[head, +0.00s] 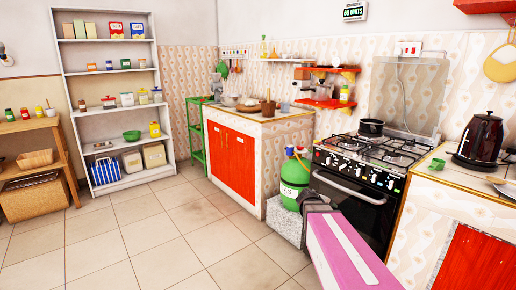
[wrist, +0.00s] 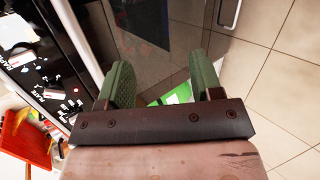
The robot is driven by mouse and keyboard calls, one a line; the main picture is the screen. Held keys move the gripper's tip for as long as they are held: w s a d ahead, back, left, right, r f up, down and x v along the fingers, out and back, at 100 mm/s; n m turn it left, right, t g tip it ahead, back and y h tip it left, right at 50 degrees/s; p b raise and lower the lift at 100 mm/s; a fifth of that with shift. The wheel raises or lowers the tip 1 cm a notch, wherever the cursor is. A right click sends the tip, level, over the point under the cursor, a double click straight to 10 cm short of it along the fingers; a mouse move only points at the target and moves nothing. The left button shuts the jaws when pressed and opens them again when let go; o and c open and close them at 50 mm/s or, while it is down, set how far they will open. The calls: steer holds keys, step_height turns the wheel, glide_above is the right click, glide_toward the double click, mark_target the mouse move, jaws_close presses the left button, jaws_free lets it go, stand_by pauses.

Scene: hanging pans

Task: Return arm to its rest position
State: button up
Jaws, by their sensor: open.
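My gripper (wrist: 163,80) shows in the wrist view with its two green, ridged fingers spread wide. It is open, and nothing is held between the fingers. Beyond the gap are dark glass and part of a green and white thing (wrist: 175,94), partly hidden by the gripper body. In the head view my pink and white arm reaches in from the lower right, in front of the oven. Its dark end is beside the green gas cylinder (head: 294,180); the fingers cannot be made out there.
The stove (head: 360,165) with a dark pot (head: 371,127) stands close behind my arm. A counter with a kettle (head: 479,138) is at right. A red-doored cabinet (head: 231,160) and white shelves (head: 82,122) stand farther back. The tiled floor (head: 150,245) at left is clear.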

steer(key=s+a+f+m+g+y, duration=0.2)
steer(key=s+a+f+m+y, duration=0.1)
steer(key=s+a, duration=0.3)
steer(key=s+a+f+m+g+y, duration=0.2)
steer(key=s+a+f+m+y, duration=0.2)
steer(key=s+a+f+y, duration=0.2)
steer(key=s+a, duration=0.1)
steer(key=s, duration=0.1)
steer(key=shift+s+m+g, duration=0.3)
steer(key=shift+s, duration=0.1)
